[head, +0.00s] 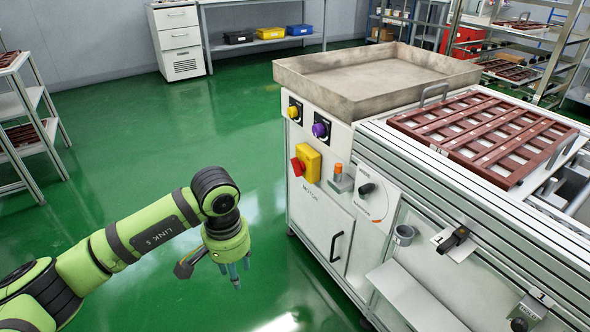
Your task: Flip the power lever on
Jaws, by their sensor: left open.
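The side of the white conveyor machine (325,215) carries several controls, and I cannot read which one is marked power. A yellow box with a red lever handle (299,167) is on the left part of the panel, above the word MOTOR. A black lever (453,240) on a white plate is mounted further right on the rail. My left gripper (236,284) is open and empty, pointing down over the green floor, left of the machine and apart from it. A small camera-like part beside it is mine. My right gripper is not in view.
An orange-topped control (338,171) and a black dial (367,188) sit near the red lever. Yellow (293,112) and purple (320,130) knobs are above. A door handle (336,246) and a white shelf (415,300) jut out below. The floor between gripper and machine is clear.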

